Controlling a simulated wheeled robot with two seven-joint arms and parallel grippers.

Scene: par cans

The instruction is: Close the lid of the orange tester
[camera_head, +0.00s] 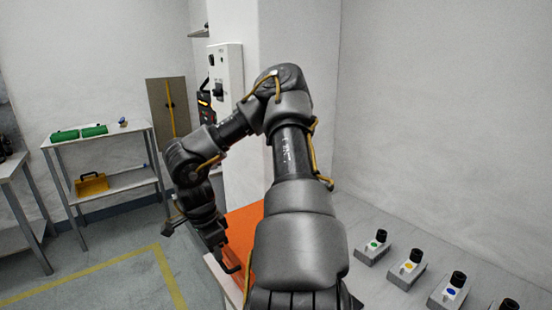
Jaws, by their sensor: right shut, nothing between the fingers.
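A flat orange surface (241,222) lies on the near left part of the bench, largely behind my right arm. It looks like part of the orange tester, but I cannot tell whether its lid is up or down. My right gripper (232,267) points down at the left edge of this orange part. It is shut and empty; I cannot tell whether it touches the orange. My left gripper is not in view.
Several small grey stands with black knobs and coloured dots, one green-dotted (374,246), stand along the bench (345,215) on the right. A wall with a white box (226,75) rises behind.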

